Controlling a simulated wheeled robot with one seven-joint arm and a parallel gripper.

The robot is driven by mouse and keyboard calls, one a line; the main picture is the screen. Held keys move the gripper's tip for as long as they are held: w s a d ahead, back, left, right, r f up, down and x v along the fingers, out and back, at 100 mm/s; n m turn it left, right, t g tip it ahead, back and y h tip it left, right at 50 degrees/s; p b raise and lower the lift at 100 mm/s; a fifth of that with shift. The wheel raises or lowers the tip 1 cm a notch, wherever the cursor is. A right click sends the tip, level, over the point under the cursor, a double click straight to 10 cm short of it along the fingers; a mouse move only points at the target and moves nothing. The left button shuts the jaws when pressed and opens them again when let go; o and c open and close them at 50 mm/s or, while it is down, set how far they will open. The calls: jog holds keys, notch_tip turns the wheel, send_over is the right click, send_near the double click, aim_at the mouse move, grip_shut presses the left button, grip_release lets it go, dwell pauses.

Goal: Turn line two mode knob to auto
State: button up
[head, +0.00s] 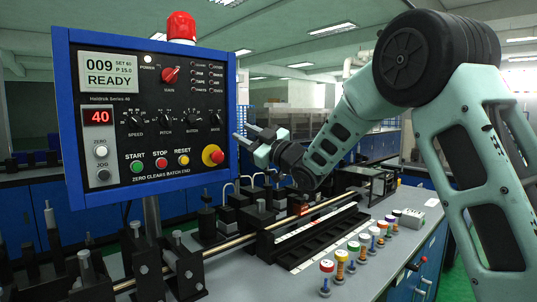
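A blue-framed control panel (130,72) stands at the left, facing me. It carries a red rotary knob (170,75) labelled what looks like MAIN. Below it is a row of small black knobs, including a speed knob (135,121) and a pitch knob (165,119). I cannot read any label for line two, mode or auto, so I cannot tell which knob that is. My gripper (242,136) is just right of the panel's right edge, fingers pointing left. The fingers look apart, with nothing visible between them. It appears clear of every knob.
The panel has a red mushroom button (213,155), start, stop and reset buttons, and a red beacon (181,27) on top. Below is a bench (372,238) with a metal rod (270,233), clamps and a row of coloured-top spools (340,262).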

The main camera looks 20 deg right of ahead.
jog(key=b+v, duration=0.2)
jog(key=v, duration=0.6)
jog(key=shift+s, duration=0.15)
jog(key=shift+f, duration=0.1)
jog(key=s+a+f+m+g+h+p, duration=0.2)
jog(key=s+a+f+m+g+h, duration=0.55)
jog(key=s+a+f, duration=0.6)
jog(key=s+f+g+h, duration=0.1)
jog(key=s+f+g, duration=0.2)
jog(key=s, duration=0.5)
jog(key=s+a+f+n+g+p, duration=0.1)
jog(key=s+f+g, duration=0.3)
jog(key=s, duration=0.5)
jog(key=s+f+n+g+h, duration=0.1)
jog(key=s+f+g, duration=0.2)
jog(key=s, duration=0.5)
jog(key=shift+s+a+f+g+h, duration=0.3)
jog(key=shift+s+f+g+h, duration=0.1)
jog(key=shift+g, duration=0.25)
jog(key=shift+n, duration=0.25)
